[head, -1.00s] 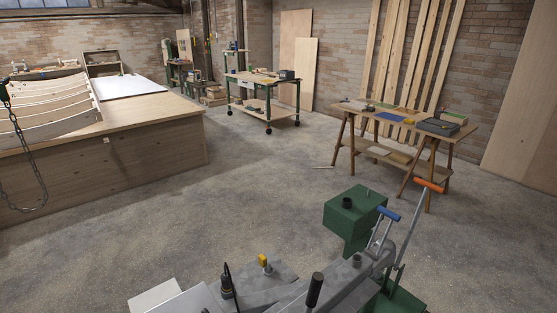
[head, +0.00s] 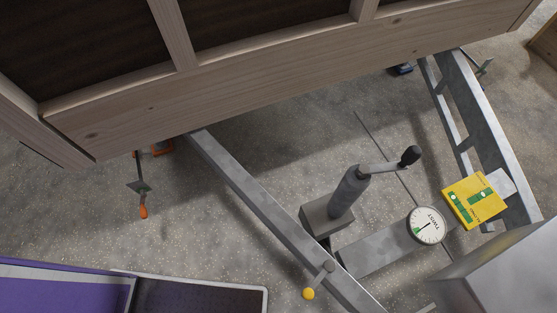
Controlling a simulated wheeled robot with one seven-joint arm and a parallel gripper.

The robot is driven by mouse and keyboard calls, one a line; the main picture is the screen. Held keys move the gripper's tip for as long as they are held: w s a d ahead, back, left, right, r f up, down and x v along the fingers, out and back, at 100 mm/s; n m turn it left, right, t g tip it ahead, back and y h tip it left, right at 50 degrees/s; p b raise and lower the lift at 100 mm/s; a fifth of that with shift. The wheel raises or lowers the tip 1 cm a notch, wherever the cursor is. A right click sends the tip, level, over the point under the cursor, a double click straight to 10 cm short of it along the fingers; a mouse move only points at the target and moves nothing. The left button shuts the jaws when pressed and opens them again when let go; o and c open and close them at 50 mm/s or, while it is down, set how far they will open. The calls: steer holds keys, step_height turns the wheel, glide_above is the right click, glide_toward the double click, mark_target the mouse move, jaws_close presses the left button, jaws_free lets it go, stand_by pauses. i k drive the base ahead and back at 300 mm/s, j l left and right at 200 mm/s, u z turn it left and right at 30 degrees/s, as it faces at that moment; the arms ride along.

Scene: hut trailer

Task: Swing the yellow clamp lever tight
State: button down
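The yellow clamp lever (head: 318,280) is a short grey arm with a round yellow knob, low in the middle of the head view. It sits beside the long grey metal beam, near the foot of a grey jack post (head: 347,195). The knob points down and left in the picture. From this view I cannot tell how tight the clamp is. My gripper is not in view.
A crank with a black knob (head: 410,156) tops the post. A round white dial (head: 427,225) and a yellow box (head: 475,199) lie to its right. A wooden frame (head: 250,75) overhangs the top. A purple-and-black tray-like thing (head: 200,298) fills the lower left.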

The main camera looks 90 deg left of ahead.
mark_target(329, 266)
steer(key=k+j+u, duration=0.2)
steer(key=k, duration=0.3)
steer(key=k+j+u, duration=0.2)
steer(key=k+j, duration=0.15)
steer(key=k, duration=0.1)
